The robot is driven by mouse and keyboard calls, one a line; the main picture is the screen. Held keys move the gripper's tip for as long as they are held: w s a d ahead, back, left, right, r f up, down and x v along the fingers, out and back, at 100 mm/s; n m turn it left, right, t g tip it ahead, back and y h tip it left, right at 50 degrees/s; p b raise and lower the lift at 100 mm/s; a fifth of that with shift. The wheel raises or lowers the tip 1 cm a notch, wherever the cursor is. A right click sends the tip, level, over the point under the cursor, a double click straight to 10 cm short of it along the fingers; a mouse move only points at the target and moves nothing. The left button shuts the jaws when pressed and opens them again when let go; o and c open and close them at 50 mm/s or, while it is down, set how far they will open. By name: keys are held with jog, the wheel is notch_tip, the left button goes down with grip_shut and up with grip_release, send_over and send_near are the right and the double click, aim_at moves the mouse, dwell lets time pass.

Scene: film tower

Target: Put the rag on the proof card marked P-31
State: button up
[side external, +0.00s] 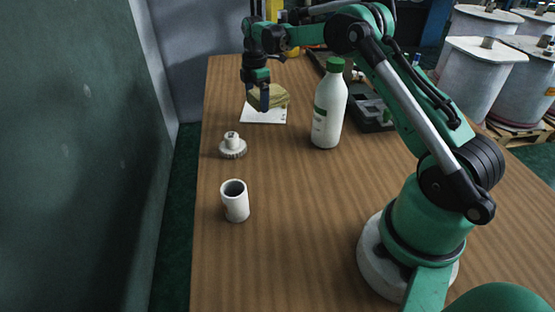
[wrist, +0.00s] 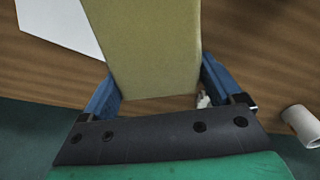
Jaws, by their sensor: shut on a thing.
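The rag (side external: 272,96) is a yellow-olive folded block in the side external view. My gripper (side external: 262,98) points down and is shut on it. In the wrist view the rag (wrist: 145,45) fills the space between the blue fingers of my gripper (wrist: 158,85). A white card (side external: 262,116) lies on the table below and in front of the rag, which covers its far part in the side view. In the wrist view the card (wrist: 60,22) shows at the left of the rag. I cannot read its marking or tell whether the rag touches it.
A white bottle with a green cap (side external: 329,105) stands right of the card. A white knobbed, toothed part (side external: 232,146) and a white cup (side external: 235,201) stand nearer on the wooden table (side external: 290,240). A dark tray (side external: 372,112) lies behind the bottle.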

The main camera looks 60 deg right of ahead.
aim_at(258, 120)
jog(key=shift+f, duration=2)
jog(key=shift+f, duration=0.15)
jog(key=o, duration=1)
